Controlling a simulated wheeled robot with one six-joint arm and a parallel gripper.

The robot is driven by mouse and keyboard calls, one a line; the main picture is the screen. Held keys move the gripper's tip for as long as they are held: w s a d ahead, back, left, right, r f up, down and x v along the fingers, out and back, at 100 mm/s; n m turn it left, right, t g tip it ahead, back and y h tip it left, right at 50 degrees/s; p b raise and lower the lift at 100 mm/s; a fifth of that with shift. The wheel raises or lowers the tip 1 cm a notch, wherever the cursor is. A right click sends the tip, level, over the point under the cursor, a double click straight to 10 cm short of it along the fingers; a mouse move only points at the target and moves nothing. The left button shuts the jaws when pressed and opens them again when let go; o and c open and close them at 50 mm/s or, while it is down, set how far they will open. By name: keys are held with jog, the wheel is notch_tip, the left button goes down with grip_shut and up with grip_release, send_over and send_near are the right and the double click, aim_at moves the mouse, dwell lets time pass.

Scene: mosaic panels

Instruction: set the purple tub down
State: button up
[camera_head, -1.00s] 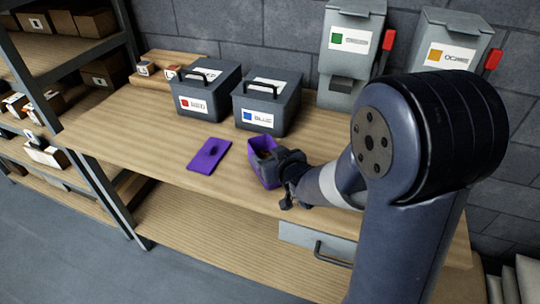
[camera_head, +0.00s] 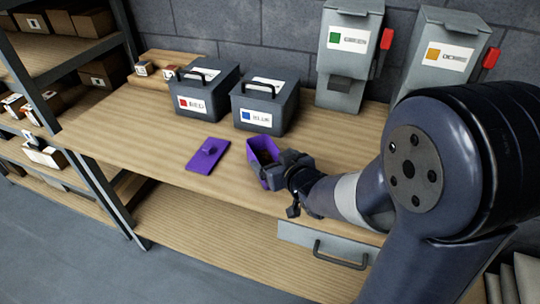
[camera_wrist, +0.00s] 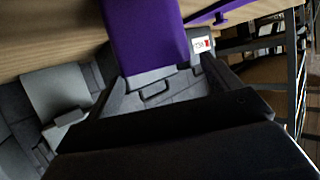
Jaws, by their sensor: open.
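The purple tub (camera_head: 255,154) is at the front part of the wooden bench, just right of its purple lid (camera_head: 208,154). It looks upright with its open top up, and it appears to rest on the bench. My gripper (camera_head: 276,167) is open at the tub's right side, and its fingers hide part of the tub. Whether they touch it I cannot tell. In the wrist view the purple tub (camera_wrist: 145,35) fills the top middle, and part of the purple lid (camera_wrist: 222,10) shows at the top right.
A dark box labelled red (camera_head: 205,88) and one labelled blue (camera_head: 266,104) stand behind the tub. Two grey dispensers with red levers, green-marked (camera_head: 346,62) and orange-marked (camera_head: 440,56), stand at the back right. Bare bench top (camera_head: 130,138) lies left of the lid.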

jog(key=p+v, duration=0.1)
jog(key=v, duration=0.6)
jog(key=shift+s+d+r, duration=0.15)
jog(key=shift+s, duration=0.15)
